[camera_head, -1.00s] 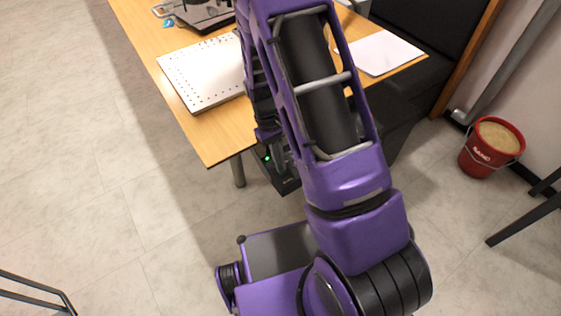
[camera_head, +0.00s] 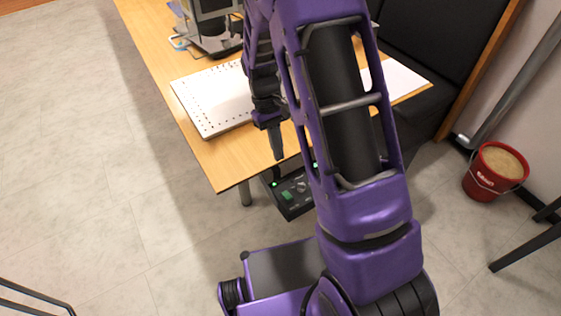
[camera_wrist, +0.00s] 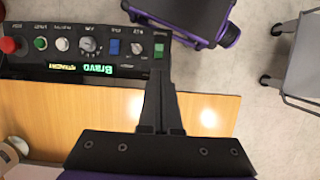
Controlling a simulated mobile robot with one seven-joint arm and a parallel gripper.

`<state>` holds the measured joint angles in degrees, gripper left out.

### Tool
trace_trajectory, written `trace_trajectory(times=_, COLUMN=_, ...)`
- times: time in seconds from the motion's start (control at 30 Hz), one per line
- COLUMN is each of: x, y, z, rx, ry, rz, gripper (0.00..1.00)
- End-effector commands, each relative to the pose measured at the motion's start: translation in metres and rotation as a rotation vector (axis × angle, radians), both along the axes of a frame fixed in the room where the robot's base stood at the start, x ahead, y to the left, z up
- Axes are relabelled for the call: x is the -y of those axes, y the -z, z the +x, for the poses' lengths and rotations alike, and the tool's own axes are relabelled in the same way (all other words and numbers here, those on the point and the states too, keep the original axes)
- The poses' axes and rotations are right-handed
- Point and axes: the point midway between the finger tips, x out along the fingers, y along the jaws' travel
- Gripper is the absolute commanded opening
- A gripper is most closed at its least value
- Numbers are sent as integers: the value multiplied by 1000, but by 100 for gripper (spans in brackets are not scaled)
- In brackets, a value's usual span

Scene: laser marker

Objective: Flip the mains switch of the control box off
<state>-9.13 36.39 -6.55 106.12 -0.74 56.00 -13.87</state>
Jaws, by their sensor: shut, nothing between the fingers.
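The black control box (camera_head: 302,205) sits under the front edge of the wooden table, partly hidden by my arm in the head view. In the wrist view its panel (camera_wrist: 20,62) fills the upper left, upside down. A green rocker switch (camera_wrist: 159,50) is at the panel's right end; its label is too small to read, and its tilt is unclear. My gripper (camera_head: 278,157) is shut and empty, pointing down above the box in the head view. In the wrist view my gripper's fingertips (camera_wrist: 160,72) appear just below the green rocker; contact cannot be told.
The panel also has a red button (camera_wrist: 9,46), a round knob (camera_wrist: 88,46), a blue switch (camera_wrist: 114,47) and a lit green display (camera_wrist: 101,68). The wooden table (camera_head: 222,166) holds a white perforated plate (camera_head: 212,103). A red bucket (camera_head: 490,178) stands right.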

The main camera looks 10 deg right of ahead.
Motion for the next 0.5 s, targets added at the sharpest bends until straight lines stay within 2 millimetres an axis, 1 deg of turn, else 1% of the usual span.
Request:
trace_trajectory(times=0.03, x=0, y=-4, z=1, rx=-1, ry=0, rz=0, gripper=0)
trace_trajectory(times=0.13, x=0, y=-7, z=2, rx=-1, ry=0, rz=0, gripper=0)
trace_trajectory(times=0.5, x=0, y=-6, z=2, rx=0, ry=0, rz=-1, gripper=0)
